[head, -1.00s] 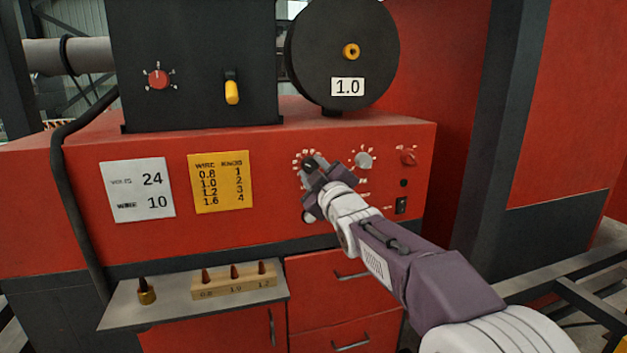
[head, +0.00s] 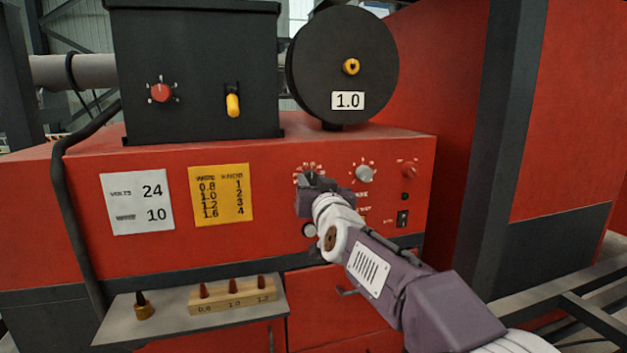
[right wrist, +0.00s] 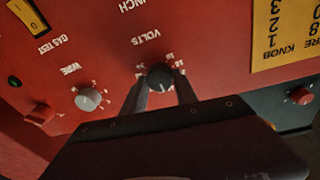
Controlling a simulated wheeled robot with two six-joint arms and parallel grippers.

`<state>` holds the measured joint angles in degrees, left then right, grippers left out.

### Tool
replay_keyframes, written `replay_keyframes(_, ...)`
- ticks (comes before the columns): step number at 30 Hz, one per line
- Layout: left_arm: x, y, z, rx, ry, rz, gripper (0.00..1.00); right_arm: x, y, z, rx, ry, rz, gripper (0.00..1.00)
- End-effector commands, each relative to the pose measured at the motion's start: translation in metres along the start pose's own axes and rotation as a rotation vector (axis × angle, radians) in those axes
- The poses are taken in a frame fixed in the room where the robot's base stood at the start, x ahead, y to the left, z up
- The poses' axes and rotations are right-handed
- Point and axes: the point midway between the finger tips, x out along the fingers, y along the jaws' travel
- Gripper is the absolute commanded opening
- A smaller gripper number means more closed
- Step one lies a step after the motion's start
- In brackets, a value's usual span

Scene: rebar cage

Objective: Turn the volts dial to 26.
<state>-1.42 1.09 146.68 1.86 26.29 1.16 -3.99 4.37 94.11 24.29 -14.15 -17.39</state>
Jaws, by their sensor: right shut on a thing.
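The volts dial (right wrist: 159,77) is a dark round knob with a pale pointer line, under the upside-down "VOLTS" label in the right wrist view. Its scale numbers are too small to read for certain. My right gripper (right wrist: 160,88) has one finger on each side of the dial and is shut on it. In the head view my right gripper (head: 309,183) covers the dial, and only part of its white scale shows above. A white card (head: 138,204) on the panel reads volts 24 and 10 below. My left gripper is not in view.
The grey wire dial (head: 364,173) and a small red knob (head: 407,170) sit right of the volts dial. A black switch (head: 402,218) is below. A yellow wire chart (head: 221,195) is to the left. A shelf (head: 115,322) holds a wooden block (head: 233,296) of tips.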

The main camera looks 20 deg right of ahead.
Motion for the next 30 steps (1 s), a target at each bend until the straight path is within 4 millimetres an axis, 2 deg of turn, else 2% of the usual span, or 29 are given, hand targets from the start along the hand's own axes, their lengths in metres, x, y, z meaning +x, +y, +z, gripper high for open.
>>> replay_keyframes(13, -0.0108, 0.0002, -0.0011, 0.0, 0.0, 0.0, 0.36, 0.0003, -0.0005, 0.0013, 0.272, -0.021, 0.023, 0.0)
replay_keyframes(30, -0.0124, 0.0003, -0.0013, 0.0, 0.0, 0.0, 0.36, 0.0003, -0.0006, 0.0025, 0.341, -0.026, 0.029, 0.0)
